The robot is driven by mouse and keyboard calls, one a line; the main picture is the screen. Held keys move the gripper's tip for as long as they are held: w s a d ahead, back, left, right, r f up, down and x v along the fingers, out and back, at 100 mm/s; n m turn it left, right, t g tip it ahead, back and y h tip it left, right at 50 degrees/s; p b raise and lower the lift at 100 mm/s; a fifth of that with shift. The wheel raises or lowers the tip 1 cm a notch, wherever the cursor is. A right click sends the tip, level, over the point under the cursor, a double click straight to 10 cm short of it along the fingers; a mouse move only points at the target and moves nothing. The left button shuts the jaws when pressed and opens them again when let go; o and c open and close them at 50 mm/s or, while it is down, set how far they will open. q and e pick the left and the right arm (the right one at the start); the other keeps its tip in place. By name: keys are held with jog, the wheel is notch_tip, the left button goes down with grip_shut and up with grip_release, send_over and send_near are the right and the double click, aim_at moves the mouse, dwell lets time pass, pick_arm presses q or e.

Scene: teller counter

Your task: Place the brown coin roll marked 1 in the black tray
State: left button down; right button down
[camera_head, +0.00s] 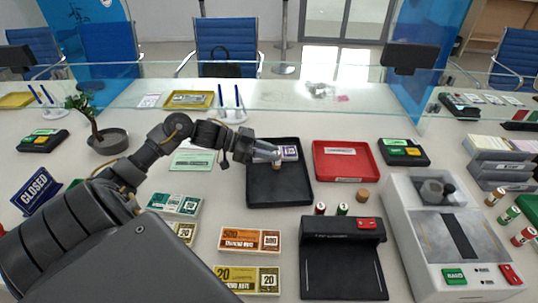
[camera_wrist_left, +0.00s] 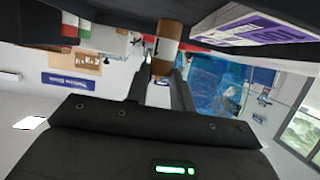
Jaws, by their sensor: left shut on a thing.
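A brown coin roll with a white band (camera_wrist_left: 168,45) is held between the fingertips of my left gripper (camera_wrist_left: 163,78); I cannot read its mark. In the head view my left gripper (camera_head: 276,155) is over the back part of the black tray (camera_head: 278,189). The roll is mostly hidden there, and I cannot tell whether it touches the tray floor. A purple banknote bundle (camera_head: 290,152) lies at the back of the tray, beside the gripper; it also shows in the wrist view (camera_wrist_left: 255,28). My right gripper is not in view.
A red tray (camera_head: 346,160) is right of the black tray. A short brown cylinder (camera_head: 362,195), a red roll (camera_head: 320,208) and a green roll (camera_head: 342,209) stand in front. Banknote bundles (camera_head: 250,240) lie nearer. A counting machine (camera_head: 455,235) is at right.

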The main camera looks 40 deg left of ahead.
pick_arm(q)
jog(key=shift+f, duration=0.7)
jog(key=shift+f, duration=0.15)
jog(key=c, duration=1.2)
grip_release()
jog(key=v, duration=1.2)
jog(key=shift+r, duration=0.25)
jog(key=shift+s, duration=0.1)
